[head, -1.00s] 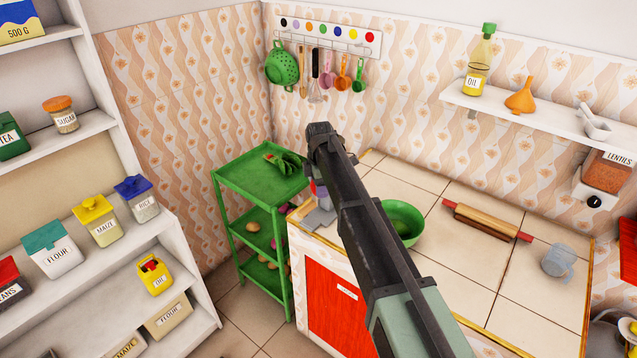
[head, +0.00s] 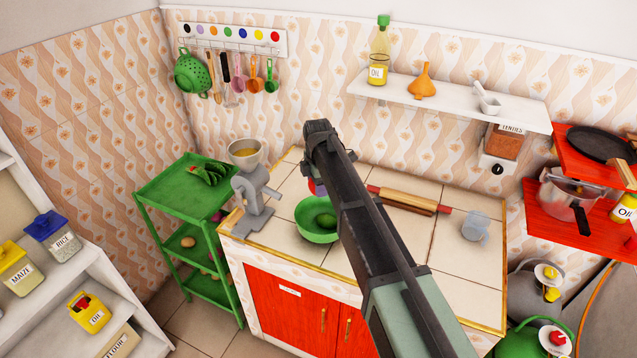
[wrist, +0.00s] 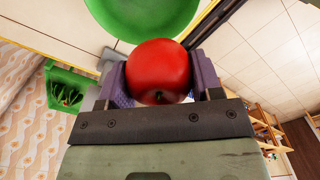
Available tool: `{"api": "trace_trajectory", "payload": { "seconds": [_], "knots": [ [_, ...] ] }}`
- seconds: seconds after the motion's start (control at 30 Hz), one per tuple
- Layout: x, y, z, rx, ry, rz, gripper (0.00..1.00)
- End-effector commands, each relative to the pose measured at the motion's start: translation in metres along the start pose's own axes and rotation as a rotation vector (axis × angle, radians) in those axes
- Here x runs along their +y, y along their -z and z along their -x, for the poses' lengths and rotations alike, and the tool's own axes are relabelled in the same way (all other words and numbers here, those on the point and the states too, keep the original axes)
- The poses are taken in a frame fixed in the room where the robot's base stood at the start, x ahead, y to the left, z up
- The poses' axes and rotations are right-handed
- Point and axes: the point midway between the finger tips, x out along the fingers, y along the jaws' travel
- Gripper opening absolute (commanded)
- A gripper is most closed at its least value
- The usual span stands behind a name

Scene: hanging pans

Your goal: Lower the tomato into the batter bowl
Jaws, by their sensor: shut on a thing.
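The red tomato (wrist: 158,72) is held between the purple fingers of my gripper (wrist: 161,78) in the wrist view. In the head view my arm hides most of the tomato, and only a bit of my gripper (head: 316,188) shows beside the arm. A green bowl (head: 310,234) stands on the tiled counter, partly covered by my arm, with a round green thing inside. The green bowl (wrist: 140,14) also shows at the top of the wrist view, beyond the tomato and cut off by the frame. The tomato appears apart from it.
A grey grinder (head: 251,200) with a bowl-shaped hopper stands left of the green bowl. A green cart (head: 165,205) stands left of the counter. A wall shelf (head: 450,100) is above.

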Motion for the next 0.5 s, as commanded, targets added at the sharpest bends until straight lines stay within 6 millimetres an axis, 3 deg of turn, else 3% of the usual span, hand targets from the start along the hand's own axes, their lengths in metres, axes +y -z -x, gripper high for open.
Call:
{"api": "trace_trajectory", "payload": {
  "seconds": [0.03, 0.3, 0.5],
  "knots": [
    [0.000, 0.000, -0.018, 0.000, 0.000, 0.000, 0.33],
    [0.000, 0.000, -0.078, 0.000, 0.000, 0.000, 0.33],
    [0.000, 0.000, -0.089, 0.000, 0.000, 0.000, 0.33]
  ]
}}
